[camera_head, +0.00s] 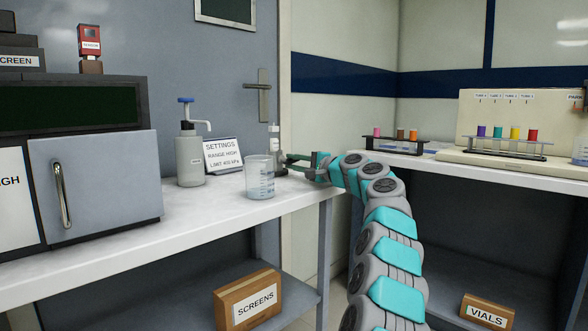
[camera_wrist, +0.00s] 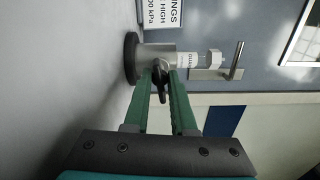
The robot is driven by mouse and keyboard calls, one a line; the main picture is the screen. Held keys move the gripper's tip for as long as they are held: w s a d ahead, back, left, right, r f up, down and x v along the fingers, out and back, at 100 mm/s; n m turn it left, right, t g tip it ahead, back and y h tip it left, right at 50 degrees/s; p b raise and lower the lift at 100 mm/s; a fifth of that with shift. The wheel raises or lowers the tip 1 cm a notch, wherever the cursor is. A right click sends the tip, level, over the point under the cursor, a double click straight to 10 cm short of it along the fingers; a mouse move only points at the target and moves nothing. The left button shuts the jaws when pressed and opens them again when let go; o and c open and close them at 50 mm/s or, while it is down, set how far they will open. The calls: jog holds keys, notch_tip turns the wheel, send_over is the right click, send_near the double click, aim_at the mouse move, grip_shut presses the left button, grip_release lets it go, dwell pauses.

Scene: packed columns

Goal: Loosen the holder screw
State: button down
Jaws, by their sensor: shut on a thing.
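The holder (camera_wrist: 152,58) is a small grey post on a round black base. It shows sideways in the wrist view, with a white labelled piece (camera_wrist: 188,59) at its upper end. In the head view the holder (camera_head: 274,143) stands near the back right of the white bench, partly hidden by my gripper and a beaker. Its dark screw (camera_wrist: 161,88) has a winged knob and points toward my wrist camera. My gripper (camera_wrist: 162,75) has its green fingers around the screw, shut on it. In the head view my gripper (camera_head: 295,160) reaches the holder from the right.
A glass beaker (camera_head: 260,180) stands close in front of the holder. A pump bottle (camera_head: 190,160) and a settings sign (camera_head: 223,156) are to its left. A cabinet (camera_head: 95,185) fills the bench's left side. Vial racks (camera_head: 395,143) stand on the right bench.

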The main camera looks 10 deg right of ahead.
jog(key=shift+a+f+n+b, duration=0.15)
jog(key=shift+n+b, duration=0.65)
jog(key=shift+n, duration=1.1)
jog(key=c, duration=0.7)
grip_release()
jog(key=shift+c, duration=0.2)
jog(key=shift+s, duration=0.1)
